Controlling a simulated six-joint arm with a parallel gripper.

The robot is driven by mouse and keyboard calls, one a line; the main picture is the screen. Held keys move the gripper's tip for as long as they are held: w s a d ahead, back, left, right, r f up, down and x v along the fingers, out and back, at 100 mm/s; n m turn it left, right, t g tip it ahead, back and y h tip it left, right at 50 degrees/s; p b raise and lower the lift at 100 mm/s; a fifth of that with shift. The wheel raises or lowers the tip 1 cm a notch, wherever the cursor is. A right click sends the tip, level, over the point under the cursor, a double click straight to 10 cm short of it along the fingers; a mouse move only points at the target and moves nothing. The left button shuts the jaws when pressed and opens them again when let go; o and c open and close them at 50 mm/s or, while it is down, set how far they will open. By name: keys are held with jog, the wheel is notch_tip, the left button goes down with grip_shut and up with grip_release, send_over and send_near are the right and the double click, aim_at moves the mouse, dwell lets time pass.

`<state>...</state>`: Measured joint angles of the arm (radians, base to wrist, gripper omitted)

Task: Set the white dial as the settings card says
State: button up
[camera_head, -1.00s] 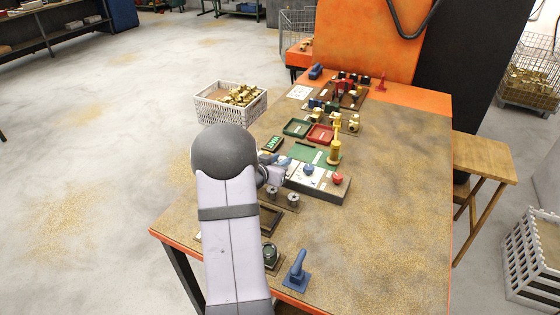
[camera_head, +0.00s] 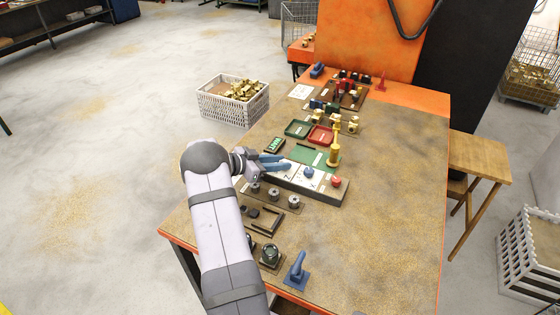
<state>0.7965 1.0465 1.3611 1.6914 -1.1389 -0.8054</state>
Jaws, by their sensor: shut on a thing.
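The control box (camera_head: 330,193) stands on the workbench with white plates on top, a blue knob (camera_head: 309,172) in the middle and a red button (camera_head: 336,182) at its right end. My gripper (camera_head: 284,164) reaches in from the left with its blue fingers at the box's left end. It is shut on what appears to be the white dial there; the fingers hide most of it, and its pointer and marks cannot be read. A white card (camera_head: 301,91) lies at the back left of the bench, too small to read; I cannot tell if it is the settings card.
A green mat (camera_head: 308,153) and a brass post (camera_head: 334,152) stand just behind the box. Green (camera_head: 297,129) and red (camera_head: 321,134) trays lie farther back. Round grey parts (camera_head: 273,194) and a blue-handled tool (camera_head: 296,272) are in front. The bench's right side is clear.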

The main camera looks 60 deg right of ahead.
jog(key=shift+w+d+f+m+g+y+b, duration=0.1)
jog(key=shift+m+g+y+b, duration=0.35)
jog(key=shift+m+g+b, duration=0.2)
jog(key=shift+w+d+f+m+g+y+b, duration=0.1)
jog(key=shift+m+g+y+b, duration=0.4)
jog(key=shift+b, duration=0.25)
jog(key=shift+m+g+b, duration=0.25)
jog(key=shift+m+b, duration=0.1)
jog(key=shift+b, duration=0.2)
jog(key=shift+r+m+g+y+b, duration=0.25)
jog(key=shift+m+g+y+b, duration=0.15)
jog(key=shift+y+b, duration=0.25)
jog(key=o, duration=1)
jog(key=shift+o, duration=0.2)
jog(key=shift+w+a+r+b, duration=0.1)
jog(key=shift+w+a+b, duration=0.15)
jog(key=shift+w+b, duration=0.15)
jog(key=b+v, duration=0.1)
jog(key=v, duration=0.3)
jog(key=shift+w+a+r, duration=0.1)
jog(key=shift+w+a, duration=0.05)
jog(key=shift+v, duration=0.95)
